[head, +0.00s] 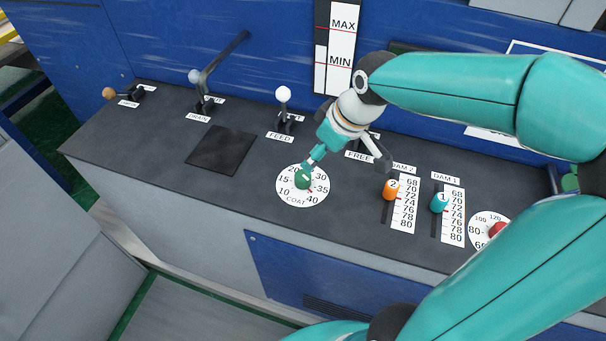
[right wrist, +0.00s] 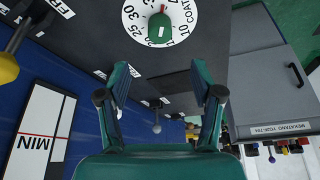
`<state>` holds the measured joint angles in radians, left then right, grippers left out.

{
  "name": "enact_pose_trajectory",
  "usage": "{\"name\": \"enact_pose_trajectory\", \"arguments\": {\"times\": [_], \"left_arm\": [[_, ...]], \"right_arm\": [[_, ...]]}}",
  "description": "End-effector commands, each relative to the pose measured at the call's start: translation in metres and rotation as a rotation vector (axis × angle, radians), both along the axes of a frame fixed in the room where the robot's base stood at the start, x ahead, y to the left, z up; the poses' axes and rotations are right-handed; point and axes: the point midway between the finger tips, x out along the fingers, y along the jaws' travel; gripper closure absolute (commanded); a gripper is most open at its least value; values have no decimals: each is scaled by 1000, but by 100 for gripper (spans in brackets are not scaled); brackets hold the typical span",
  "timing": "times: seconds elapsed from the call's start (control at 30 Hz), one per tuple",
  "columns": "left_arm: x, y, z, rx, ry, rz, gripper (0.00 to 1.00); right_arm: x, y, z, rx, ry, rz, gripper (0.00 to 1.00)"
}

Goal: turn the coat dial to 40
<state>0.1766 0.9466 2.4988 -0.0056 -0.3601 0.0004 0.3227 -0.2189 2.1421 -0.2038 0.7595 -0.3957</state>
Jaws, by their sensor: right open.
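The coat dial (head: 289,196) is a white disc marked from 10 to 40, with a green knob (head: 302,180) at its centre. A small red mark beside the knob faces the 35 to 40 side; I cannot read it exactly. My right gripper (head: 312,160) is just above the knob and hides part of the scale. In the right wrist view its two fingers (right wrist: 160,72) are open and empty, and the knob (right wrist: 158,28) appears just beyond their tips, roughly centred. I cannot tell whether they touch it. My left gripper is not in view.
The FEED lever (head: 283,95) stands behind and left of the dial. The orange slider (head: 390,189) and blue slider (head: 439,202) are to its right, with a red-knobbed dial (head: 498,230) beyond. The panel's front edge is clear.

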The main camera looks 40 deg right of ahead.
Motion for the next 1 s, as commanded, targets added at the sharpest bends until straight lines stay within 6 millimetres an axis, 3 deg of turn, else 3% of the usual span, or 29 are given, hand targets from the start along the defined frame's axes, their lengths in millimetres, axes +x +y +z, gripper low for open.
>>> {"name": "enact_pose_trajectory", "arguments": {"times": [0.3,0.5,0.7,1.0], "left_arm": [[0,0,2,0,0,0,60],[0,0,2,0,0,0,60],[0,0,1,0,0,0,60],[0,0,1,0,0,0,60]], "right_arm": [[25,4,-66,3,7,2,34],[38,5,-96,1,5,2,34],[45,5,-110,1,1,0,34],[46,6,-112,1,0,0,34]]}}
